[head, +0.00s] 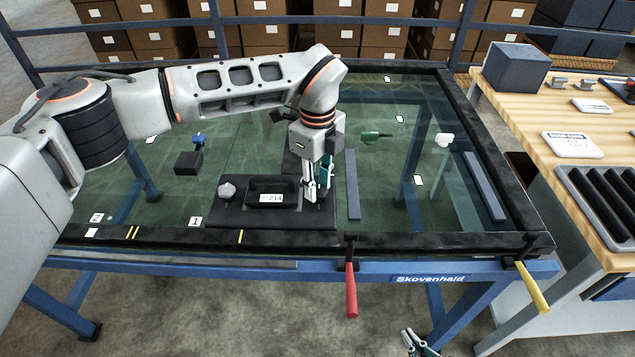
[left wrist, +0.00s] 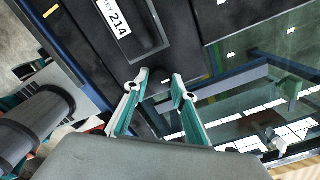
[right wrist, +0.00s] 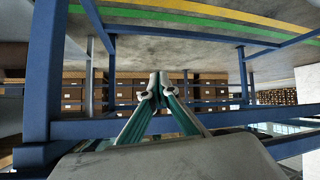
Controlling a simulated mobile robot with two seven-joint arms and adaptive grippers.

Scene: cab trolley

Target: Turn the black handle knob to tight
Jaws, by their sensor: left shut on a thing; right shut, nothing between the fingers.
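A flat black plate (head: 270,218) lies on the glass table, with a raised black handle block (head: 272,187) bearing a label with 214. A grey knob (head: 227,191) stands at the plate's left end. My left gripper (head: 318,197) points down at the plate's right end, its fingers shut on the black knob. In the left wrist view the dark knob (left wrist: 157,93) shows between the two fingertips (left wrist: 157,83); its turn position cannot be read. My right gripper (head: 418,343) is shut and empty, low in front of the table; its fingertips (right wrist: 160,92) meet in the right wrist view.
A red-handled clamp (head: 351,290) and a yellow-handled clamp (head: 532,287) hang at the table's front edge. A wooden bench (head: 540,120) stands at right.

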